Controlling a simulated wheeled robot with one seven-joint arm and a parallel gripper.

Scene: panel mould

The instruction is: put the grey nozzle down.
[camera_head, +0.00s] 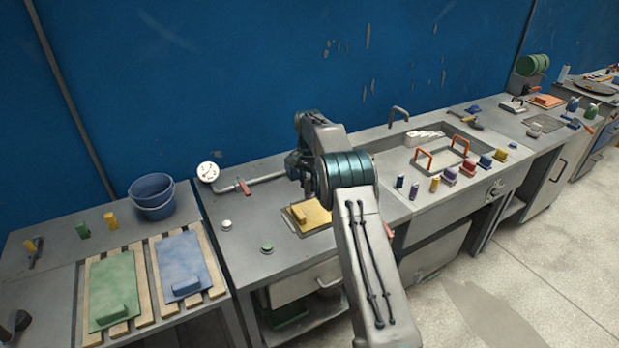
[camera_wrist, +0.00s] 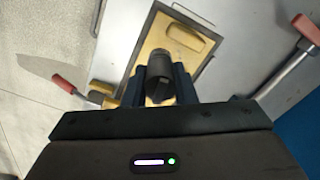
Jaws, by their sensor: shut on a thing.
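The grey nozzle (camera_wrist: 160,68) is a dark grey, short cylinder in the wrist view. My gripper (camera_wrist: 160,88) is shut on it, with one dark finger on each side. The nozzle is over a yellow panel (camera_wrist: 150,40), which lies in a dark-rimmed frame on the grey bench top. The gap between nozzle and panel cannot be judged. In the head view the yellow panel (camera_head: 312,214) shows on the bench beside my arm. My arm hides the nozzle and most of my gripper there.
A pipe with a red lever (camera_head: 242,186) and a gauge (camera_head: 207,171) stand at the bench's back left. A green button (camera_head: 267,247) and a pale button (camera_head: 226,225) sit in front. A red-handled trowel (camera_wrist: 64,84) lies left of the panel.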

